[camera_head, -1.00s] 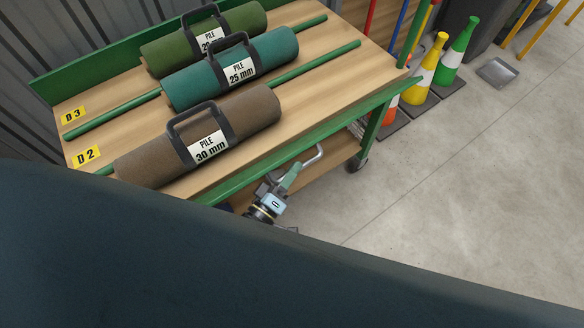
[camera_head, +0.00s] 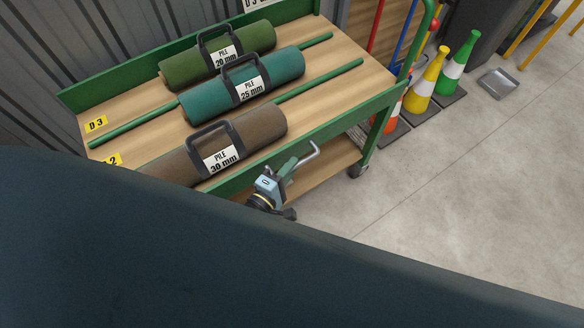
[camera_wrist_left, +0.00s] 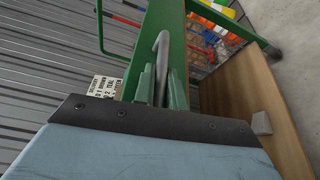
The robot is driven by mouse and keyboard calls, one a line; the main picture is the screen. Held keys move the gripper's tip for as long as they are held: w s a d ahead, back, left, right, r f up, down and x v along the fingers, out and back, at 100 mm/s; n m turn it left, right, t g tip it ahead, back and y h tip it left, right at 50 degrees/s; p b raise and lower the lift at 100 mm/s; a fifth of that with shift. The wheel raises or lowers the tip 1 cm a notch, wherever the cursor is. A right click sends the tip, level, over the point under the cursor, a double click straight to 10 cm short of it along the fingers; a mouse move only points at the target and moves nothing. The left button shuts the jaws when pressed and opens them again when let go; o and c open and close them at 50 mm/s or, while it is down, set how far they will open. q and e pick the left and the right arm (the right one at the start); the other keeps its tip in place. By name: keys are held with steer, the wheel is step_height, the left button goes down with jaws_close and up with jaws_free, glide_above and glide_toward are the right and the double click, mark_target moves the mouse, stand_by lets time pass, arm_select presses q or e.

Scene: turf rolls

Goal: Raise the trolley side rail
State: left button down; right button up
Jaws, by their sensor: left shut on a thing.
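The green side rail (camera_head: 330,128) runs along the front long edge of the trolley's wooden top. A grey bent handle (camera_head: 306,157) sticks out below it. My left gripper (camera_head: 290,168) is shut on this handle, just below and in front of the rail. In the left wrist view the hooked grey handle (camera_wrist_left: 161,48) lies between the green fingers, with the green trolley frame (camera_wrist_left: 150,28) close behind. The handle's attachment to the rail is not clear. My right gripper is not in view.
Brown (camera_head: 262,125), teal (camera_head: 285,68) and dark green (camera_head: 255,38) turf rolls lie on the trolley between green bars. Orange, yellow (camera_head: 425,85) and green (camera_head: 458,65) cones stand past its right end. A dustpan (camera_head: 498,83) lies on the floor. Open floor (camera_head: 460,190) is at the right.

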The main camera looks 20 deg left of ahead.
arm_select(q)
steer(key=shift+w+a+r+n, duration=0.15)
steer(key=shift+r+n, duration=0.05)
steer(key=shift+n, duration=0.1)
stand_by(0.4)
steer(key=c, duration=1.5)
jaws_free()
steer(key=shift+o, duration=0.2)
steer(key=p+v, duration=0.1)
steer(key=v, duration=1.2)
steer(key=shift+s+r, duration=0.2)
